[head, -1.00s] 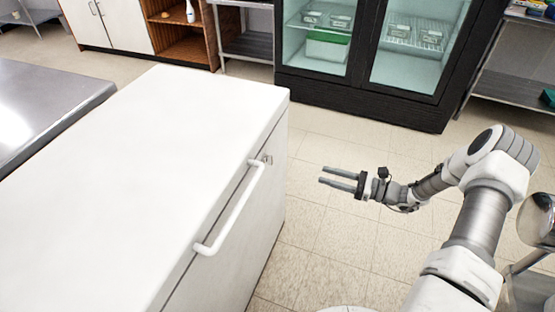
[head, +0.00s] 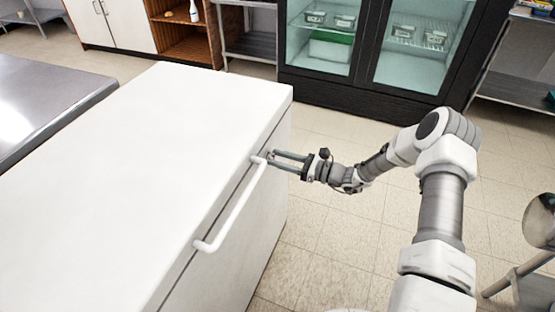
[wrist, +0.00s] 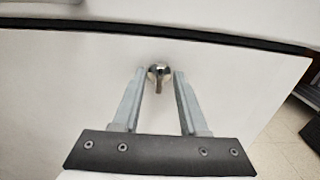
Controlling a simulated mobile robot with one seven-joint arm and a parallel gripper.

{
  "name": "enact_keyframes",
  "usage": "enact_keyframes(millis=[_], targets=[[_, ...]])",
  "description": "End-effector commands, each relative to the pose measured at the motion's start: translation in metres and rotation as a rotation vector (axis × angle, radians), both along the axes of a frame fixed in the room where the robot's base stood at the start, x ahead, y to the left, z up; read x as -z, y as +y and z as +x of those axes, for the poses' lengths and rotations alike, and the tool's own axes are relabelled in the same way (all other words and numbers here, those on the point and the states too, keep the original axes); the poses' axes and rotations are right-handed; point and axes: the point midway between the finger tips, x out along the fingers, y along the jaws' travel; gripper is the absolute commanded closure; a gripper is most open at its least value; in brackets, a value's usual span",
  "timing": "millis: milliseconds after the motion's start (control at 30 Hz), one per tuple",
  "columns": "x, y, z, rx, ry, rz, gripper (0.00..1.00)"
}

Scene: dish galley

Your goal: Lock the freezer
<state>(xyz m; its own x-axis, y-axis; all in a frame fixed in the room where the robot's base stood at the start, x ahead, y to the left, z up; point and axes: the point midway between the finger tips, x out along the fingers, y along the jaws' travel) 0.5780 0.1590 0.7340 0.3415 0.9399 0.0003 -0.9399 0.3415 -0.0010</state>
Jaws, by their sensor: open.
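The freezer (head: 190,130) is a white chest with its lid down and a white bar handle (head: 232,205) along its front. A small metal lock with a key-like tab (wrist: 159,76) sits on the front face just below the dark lid seam. In the wrist view the tab points down. My gripper (head: 275,160) is open at the freezer's front, near the far end of the handle. In the wrist view its two fingers (wrist: 155,85) stand one on each side of the lock, with gaps between. In the head view the fingertips largely cover the lock.
A steel counter (head: 50,95) stands left of the freezer. A black glass-door fridge (head: 375,85) stands behind, with shelving (head: 515,85) at its right.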

Motion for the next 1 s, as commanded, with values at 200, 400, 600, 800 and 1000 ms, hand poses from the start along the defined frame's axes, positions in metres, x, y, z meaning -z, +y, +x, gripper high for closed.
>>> enact_keyframes(millis=[200, 400, 600, 800, 1000], targets=[[-0.0001, 0.0051, 0.0022, 0.001, 0.0, 0.0, 0.57], [-0.0001, 0.0049, 0.0019, 0.001, 0.0, 0.0, 0.67], [-0.0001, 0.0048, 0.002, 0.001, 0.0, 0.0, 1.0], [-0.0001, 0.0047, 0.002, 0.001, 0.0, 0.0, 1.0], [0.0002, 0.0047, 0.0019, 0.001, -0.016, -0.006, 1.0]])
